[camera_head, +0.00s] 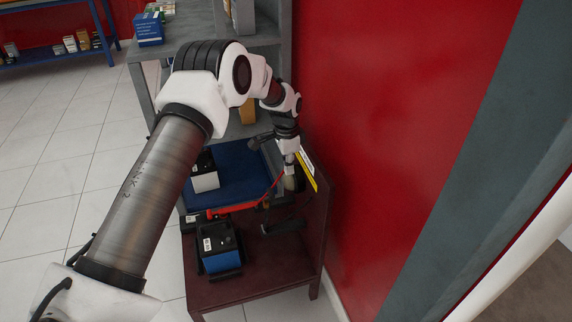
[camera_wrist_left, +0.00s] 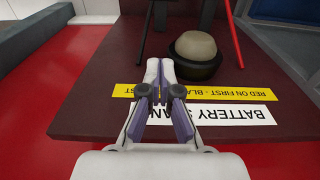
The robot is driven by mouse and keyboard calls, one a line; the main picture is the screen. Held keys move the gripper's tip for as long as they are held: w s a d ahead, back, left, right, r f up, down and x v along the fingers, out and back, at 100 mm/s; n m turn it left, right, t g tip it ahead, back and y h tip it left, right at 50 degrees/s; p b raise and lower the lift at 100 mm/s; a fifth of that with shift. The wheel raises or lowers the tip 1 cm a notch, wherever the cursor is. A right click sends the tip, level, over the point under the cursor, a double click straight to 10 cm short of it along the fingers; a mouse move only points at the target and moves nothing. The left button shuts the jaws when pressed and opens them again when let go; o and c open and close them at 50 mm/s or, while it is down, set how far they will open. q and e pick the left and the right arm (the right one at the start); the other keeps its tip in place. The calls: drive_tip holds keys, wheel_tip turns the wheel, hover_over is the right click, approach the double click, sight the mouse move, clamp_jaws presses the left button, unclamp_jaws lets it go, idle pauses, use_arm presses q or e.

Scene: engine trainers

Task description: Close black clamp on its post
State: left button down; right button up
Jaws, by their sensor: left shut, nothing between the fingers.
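My left gripper (camera_head: 290,168) is shut and empty over the far right part of the dark red stand. In the left wrist view its fingers (camera_wrist_left: 163,75) are together above the yellow strip. A battery with a blue body and black top (camera_head: 218,243) stands on the stand, left of the gripper. A dark elongated piece (camera_head: 283,227) lies to the battery's right; I cannot tell if it is the black clamp. Thin black parts show at the top of the wrist view (camera_wrist_left: 145,22). The clamp's jaws and the post are not clearly visible. My right gripper is not in view.
A beige-topped round thing with a black base (camera_wrist_left: 197,50) stands beyond the fingers, near a red rod (camera_wrist_left: 234,35). A red bar (camera_head: 232,209) lies behind the battery. Another battery (camera_head: 204,175) is on a blue surface. A red wall (camera_head: 390,100) is close on the right.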

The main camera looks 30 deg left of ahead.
use_arm(q)
wheel_tip(320, 180, down, 7)
drive_tip(key=s+a+b, duration=0.1)
drive_tip(key=s+a, duration=0.1)
drive_tip(key=shift+s+a, duration=0.15)
drive_tip(key=shift+s, duration=0.2)
drive_tip(key=shift+r, duration=0.1)
drive_tip(key=shift+a, duration=0.1)
